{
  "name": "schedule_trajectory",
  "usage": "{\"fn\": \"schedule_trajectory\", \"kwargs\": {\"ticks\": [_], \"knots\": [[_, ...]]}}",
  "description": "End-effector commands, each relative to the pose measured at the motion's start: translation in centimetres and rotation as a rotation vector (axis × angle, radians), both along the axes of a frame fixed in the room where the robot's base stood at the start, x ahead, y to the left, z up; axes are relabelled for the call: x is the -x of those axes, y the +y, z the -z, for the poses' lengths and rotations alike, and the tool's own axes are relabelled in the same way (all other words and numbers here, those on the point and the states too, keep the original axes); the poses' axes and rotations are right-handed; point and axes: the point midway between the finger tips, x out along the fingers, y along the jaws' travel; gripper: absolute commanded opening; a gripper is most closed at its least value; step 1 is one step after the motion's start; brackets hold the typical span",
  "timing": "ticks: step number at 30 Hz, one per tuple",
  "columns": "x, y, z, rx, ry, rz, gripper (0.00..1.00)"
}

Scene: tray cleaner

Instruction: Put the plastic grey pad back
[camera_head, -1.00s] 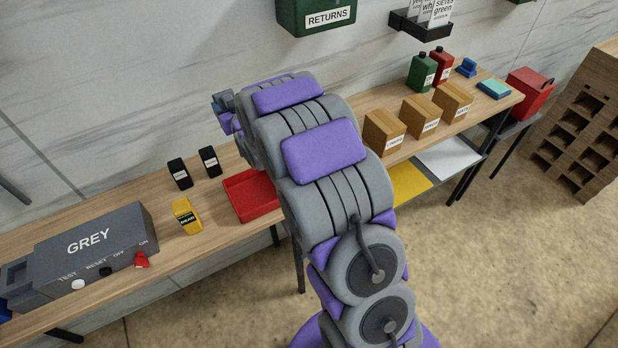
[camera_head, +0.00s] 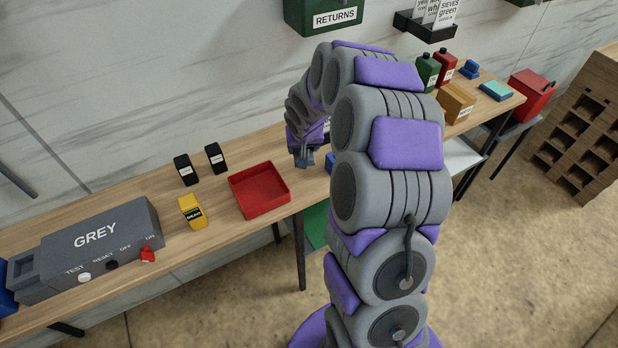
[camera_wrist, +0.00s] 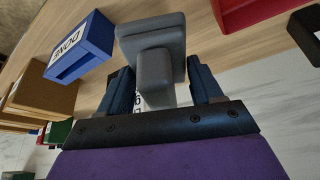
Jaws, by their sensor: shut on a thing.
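The grey pad (camera_wrist: 150,35) is a smooth grey block with a raised grip, seen close up in the wrist view. My gripper (camera_wrist: 157,82) is shut on its grip, with one dark blue finger on each side. In the head view my gripper (camera_head: 304,161) points down just right of the red tray. The pad cannot be made out there. Whether it touches the table is unclear. A white label with dark marks shows partly behind the grip in the wrist view.
A blue DONE box (camera_wrist: 82,47) stands beside the pad. A red tray (camera_head: 262,208), black bottles (camera_head: 186,170), a yellow container (camera_head: 192,211) and a GREY machine (camera_head: 95,245) are on the left. My arm hides part of the bench. Green and red bottles (camera_head: 445,66) stand at right.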

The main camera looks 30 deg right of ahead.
Motion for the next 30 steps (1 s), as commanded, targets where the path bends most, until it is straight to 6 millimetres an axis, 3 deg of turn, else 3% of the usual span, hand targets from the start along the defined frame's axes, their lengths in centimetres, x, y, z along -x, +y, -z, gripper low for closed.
{"fn": "schedule_trajectory", "kwargs": {"ticks": [4,12,19,25,30], "knots": [[1.0,-1.2,1.1,-0.012,0.027,0.021,0.36],[1.1,-1.8,5.8,-0.018,0.029,0.023,0.36],[1.0,-1.4,7.3,-0.014,0.024,0.020,0.36],[1.1,-1.1,10.0,-0.011,0.028,0.021,0.36],[1.0,-1.3,10.2,-0.017,0.023,0.021,0.36]]}}
